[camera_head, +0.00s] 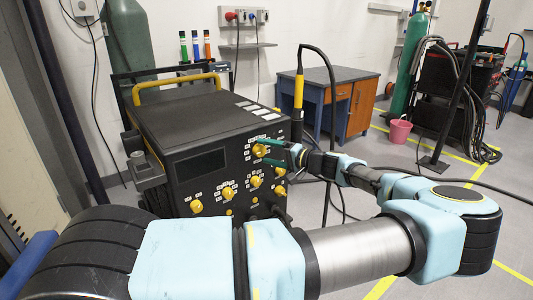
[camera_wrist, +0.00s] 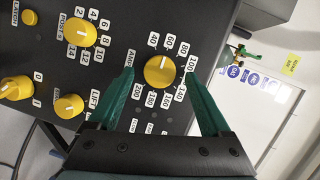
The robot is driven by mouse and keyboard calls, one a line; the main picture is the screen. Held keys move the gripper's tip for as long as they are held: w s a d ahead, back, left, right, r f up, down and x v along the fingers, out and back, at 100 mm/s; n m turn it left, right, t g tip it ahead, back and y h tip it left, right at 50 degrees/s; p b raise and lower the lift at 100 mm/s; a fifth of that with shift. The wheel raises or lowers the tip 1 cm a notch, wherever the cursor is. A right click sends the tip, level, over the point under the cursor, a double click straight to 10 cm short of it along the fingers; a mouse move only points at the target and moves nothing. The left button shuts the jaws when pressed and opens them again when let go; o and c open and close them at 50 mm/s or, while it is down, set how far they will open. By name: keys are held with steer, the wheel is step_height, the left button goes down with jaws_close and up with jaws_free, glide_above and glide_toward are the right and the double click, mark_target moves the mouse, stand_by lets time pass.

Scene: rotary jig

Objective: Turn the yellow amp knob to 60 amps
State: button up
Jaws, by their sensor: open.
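The yellow amp knob (camera_wrist: 158,72) is on the black front panel of the welding machine (camera_head: 185,140), with a dial of numbers from 40 to 200 around it. A small pale mark on the knob points up, roughly toward 60 in the wrist view; the exact reading is too small to tell. The knob also shows in the head view (camera_head: 259,150). My gripper (camera_wrist: 161,75) is open, with one green finger on each side of the knob and a visible gap to it on both sides. In the head view my gripper (camera_head: 275,148) reaches the panel from the right.
Other yellow knobs sit close by, including the post knob (camera_wrist: 82,33) and the lift knob (camera_wrist: 69,107). A torch with a yellow handle (camera_head: 299,92) and a cable stand at the machine's right corner. A blue desk (camera_head: 313,108) is behind.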

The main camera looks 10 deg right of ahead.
steer(key=b+v, duration=0.2)
steer(key=v, duration=0.8)
steer(key=shift+b, duration=0.3)
steer(key=shift+s, duration=0.1)
steer(key=s+a+f+n+g+h, duration=0.1)
steer(key=a+f+g, duration=0.25)
steer(key=a, duration=0.45)
steer(key=s+a+f+n+g+h+p, duration=0.15)
steer(key=a+g, duration=0.25)
steer(key=a, duration=0.4)
steer(key=s+a+f+n+g+h+b, duration=0.1)
steer(key=s+a+f+n+g, duration=0.2)
steer(key=a, duration=0.5)
steer(key=s+a+r+h+p, duration=0.1)
steer(key=s+a+r+h, duration=0.4)
steer(key=s+r+h, duration=0.3)
step_height(320, 180, up, 5)
steer(key=shift+s+f+p, duration=0.2)
steer(key=shift+s+p, duration=0.15)
steer(key=shift+s, duration=0.25)
